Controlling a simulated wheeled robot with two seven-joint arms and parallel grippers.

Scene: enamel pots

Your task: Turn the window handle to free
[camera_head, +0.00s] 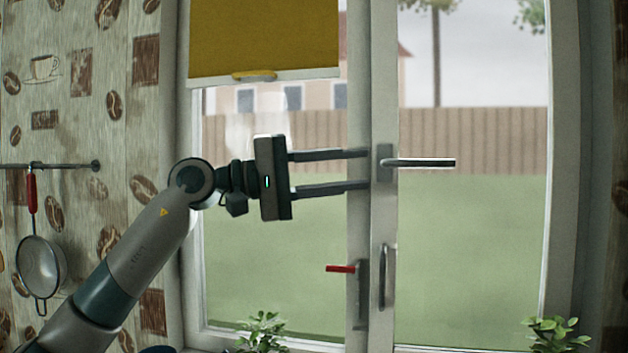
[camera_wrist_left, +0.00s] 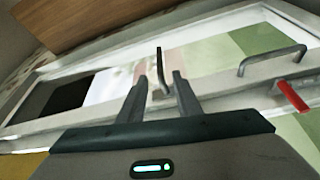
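The window handle (camera_head: 425,162) is a dark lever that lies level and points right from a grey base plate (camera_head: 384,163) on the white middle frame. My left gripper (camera_head: 368,169) reaches in from the left with its two long fingers apart, one above the other and empty. Its fingertips end just left of the base plate. In the left wrist view the handle (camera_wrist_left: 161,70) shows beyond the gap between the open fingertips (camera_wrist_left: 158,82); I cannot tell whether they touch anything. My right gripper is out of view.
Below the handle are a red lever (camera_head: 340,268) on a grey bracket (camera_head: 361,300) and an upright grey pull (camera_head: 383,277). A yellow blind (camera_head: 264,38) covers the upper left pane. Plants (camera_head: 262,333) (camera_head: 555,335) stand low. A strainer (camera_head: 40,265) hangs at the left.

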